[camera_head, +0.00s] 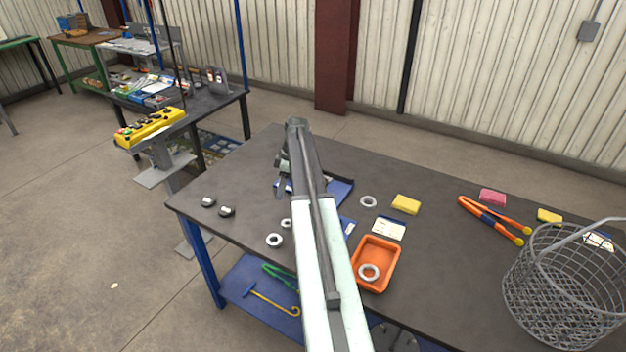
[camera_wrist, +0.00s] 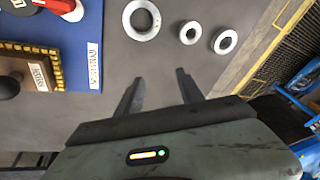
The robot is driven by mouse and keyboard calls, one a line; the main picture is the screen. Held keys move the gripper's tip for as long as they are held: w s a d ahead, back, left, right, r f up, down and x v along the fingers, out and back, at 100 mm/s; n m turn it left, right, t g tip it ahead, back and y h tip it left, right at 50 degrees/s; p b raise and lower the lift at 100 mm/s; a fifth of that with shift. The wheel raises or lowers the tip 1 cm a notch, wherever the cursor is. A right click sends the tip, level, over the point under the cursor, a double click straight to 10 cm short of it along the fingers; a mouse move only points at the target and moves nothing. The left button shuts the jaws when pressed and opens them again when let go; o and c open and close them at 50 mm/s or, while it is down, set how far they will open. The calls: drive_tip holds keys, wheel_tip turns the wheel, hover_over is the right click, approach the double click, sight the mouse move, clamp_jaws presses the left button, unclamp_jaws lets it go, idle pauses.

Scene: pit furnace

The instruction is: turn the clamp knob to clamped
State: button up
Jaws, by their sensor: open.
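My gripper (camera_wrist: 158,88) is open and empty in the wrist view, its two fingers apart over the bare dark table. In the head view my gripper (camera_head: 281,180) is over the table's left part, partly hidden by my arm. A blue panel (camera_wrist: 88,20) lies left of the fingers in the wrist view; it also shows behind my arm in the head view (camera_head: 341,190). On it a red knob (camera_wrist: 62,5) is cut off by the top edge. A dark round knob (camera_wrist: 8,87) at the left edge belongs to a brown, yellow-edged block. I cannot read which one is the clamp knob.
Three metal rings lie beyond the fingers, the largest (camera_wrist: 142,20) nearest the panel. On the table (camera_head: 440,270) are an orange tray (camera_head: 362,283) with a ring, a yellow block (camera_head: 406,204), orange tongs (camera_head: 490,220) and a wire basket (camera_head: 565,285) at right.

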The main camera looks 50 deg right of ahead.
drive_tip(key=s+d+r+n+t, duration=0.1)
drive_tip(key=s+d+n, duration=0.1)
drive_tip(key=d, duration=0.7)
drive_tip(key=s+d+r+n, duration=0.1)
drive_tip(key=s+d, duration=0.2)
drive_tip(key=d, duration=0.6)
drive_tip(key=shift+y, duration=0.4)
drive_tip(key=b+x, duration=0.4)
drive_tip(key=x, duration=0.1)
drive_tip(key=b+x, duration=0.2)
drive_tip(key=x, duration=0.1)
drive_tip(key=shift+w+a+r+b, duration=0.15)
drive_tip(key=shift+w+a+b, duration=0.1)
drive_tip(key=shift+b, duration=0.1)
drive_tip(key=shift+r, duration=0.1)
clamp_jaws()
drive_tip(key=shift+a, duration=0.1)
